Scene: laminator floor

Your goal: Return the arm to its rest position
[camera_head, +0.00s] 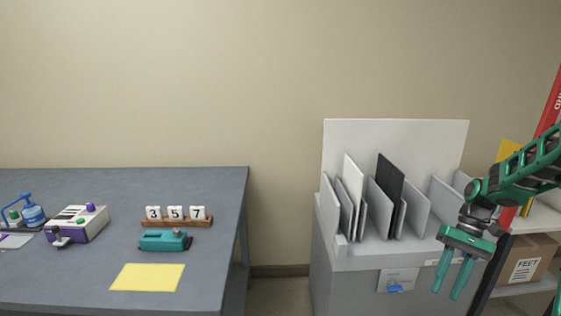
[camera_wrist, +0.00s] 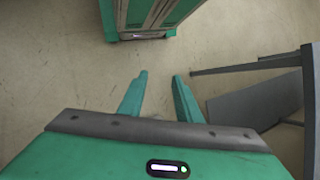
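My gripper (camera_head: 450,283) hangs at the right of the head view, fingers pointing down, in front of the right end of the grey cabinet. Its two teal fingers are apart with nothing between them. In the wrist view my gripper (camera_wrist: 160,85) also shows open and empty, above bare floor. My green arm comes in from the right edge of the head view.
A grey cabinet (camera_head: 340,285) holds upright white and black panels in a slotted rack. A shelf with a box marked FEET (camera_head: 525,268) stands right, close behind my gripper. A grey table (camera_head: 60,275) with small devices, a number block (camera_head: 176,216) and yellow sheet (camera_head: 147,277) is left.

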